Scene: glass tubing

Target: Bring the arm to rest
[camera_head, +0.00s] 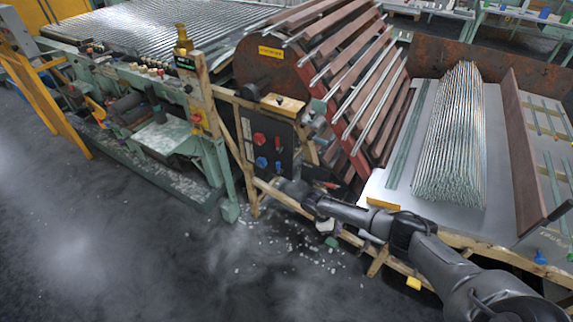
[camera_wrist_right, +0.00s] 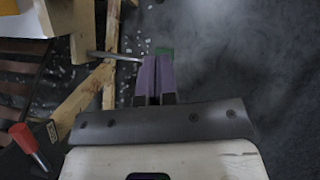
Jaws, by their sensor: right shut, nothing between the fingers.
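My right arm reaches in from the lower right in the head view, and my right gripper (camera_head: 288,187) is at its far end, low in front of the black control panel (camera_head: 268,150). In the right wrist view the two purple fingers of the gripper (camera_wrist_right: 154,78) are pressed together with nothing between them. They point over the dark floor, beside a wooden frame. My left gripper and left arm are not in view.
A wooden frame (camera_wrist_right: 92,95) and a red-handled part (camera_wrist_right: 27,138) lie left of the fingers. Glass tubes (camera_head: 455,140) lie on a table right of the rusty drum (camera_head: 275,70). A green machine (camera_head: 150,130) stands left. The front-left floor is clear.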

